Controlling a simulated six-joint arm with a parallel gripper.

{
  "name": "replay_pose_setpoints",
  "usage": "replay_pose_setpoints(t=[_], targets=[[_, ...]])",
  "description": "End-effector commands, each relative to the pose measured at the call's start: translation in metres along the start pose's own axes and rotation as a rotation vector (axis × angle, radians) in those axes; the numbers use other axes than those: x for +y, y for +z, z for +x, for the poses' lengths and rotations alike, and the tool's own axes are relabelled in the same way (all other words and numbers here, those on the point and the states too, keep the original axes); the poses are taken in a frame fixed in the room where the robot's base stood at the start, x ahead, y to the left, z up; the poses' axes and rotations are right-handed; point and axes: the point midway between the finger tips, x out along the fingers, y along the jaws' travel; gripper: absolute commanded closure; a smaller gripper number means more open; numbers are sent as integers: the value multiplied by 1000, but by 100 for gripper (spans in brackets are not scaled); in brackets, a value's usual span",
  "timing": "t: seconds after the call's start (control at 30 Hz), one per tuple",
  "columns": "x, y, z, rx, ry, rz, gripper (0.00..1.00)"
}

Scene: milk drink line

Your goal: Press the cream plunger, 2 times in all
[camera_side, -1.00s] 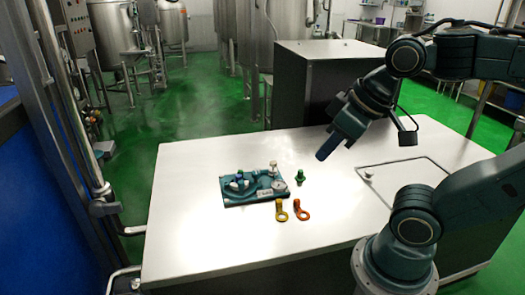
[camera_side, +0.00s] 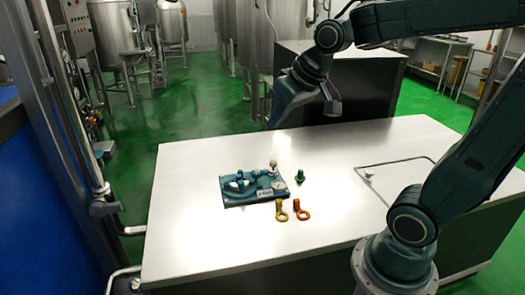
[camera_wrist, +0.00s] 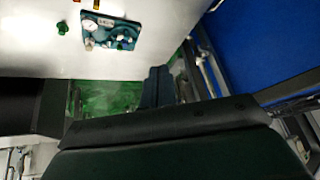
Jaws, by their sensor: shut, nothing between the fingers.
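The teal board (camera_side: 235,199) lies on the white table, left of its middle. The cream plunger (camera_side: 273,163) stands upright at the board's back right corner, its round pale head on top. In the wrist view the board (camera_wrist: 126,26) is at the top, and the pale knob near its lower left edge looks like the cream plunger (camera_wrist: 89,43). My gripper (camera_side: 271,124) is shut and empty, raised near the table's back edge, well apart from the plunger. Its fingers also show in the wrist view (camera_wrist: 157,74).
The board also carries a blue knob (camera_side: 239,176), white parts and a gauge (camera_side: 279,185). A green piece (camera_side: 300,177) stands to its right. A yellow ring tag (camera_side: 282,211) and an orange one (camera_side: 302,211) lie in front. The table's right side is mostly clear.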

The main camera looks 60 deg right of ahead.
Motion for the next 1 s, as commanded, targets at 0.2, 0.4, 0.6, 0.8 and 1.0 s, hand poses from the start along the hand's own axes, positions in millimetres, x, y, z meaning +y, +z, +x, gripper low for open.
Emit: replay_pose_setpoints(t=[0.2, 0.4, 0.6, 0.8, 1.0], targets=[[19, -35, 28, 13, 0, 66, 100], [41, -64, 55, 32, -3, 128, 100], [68, -88, 85, 53, -7, 191, 100], [98, -107, 117, 75, -12, 260, 100], [133, -121, 150, 100, -17, 330, 100]])
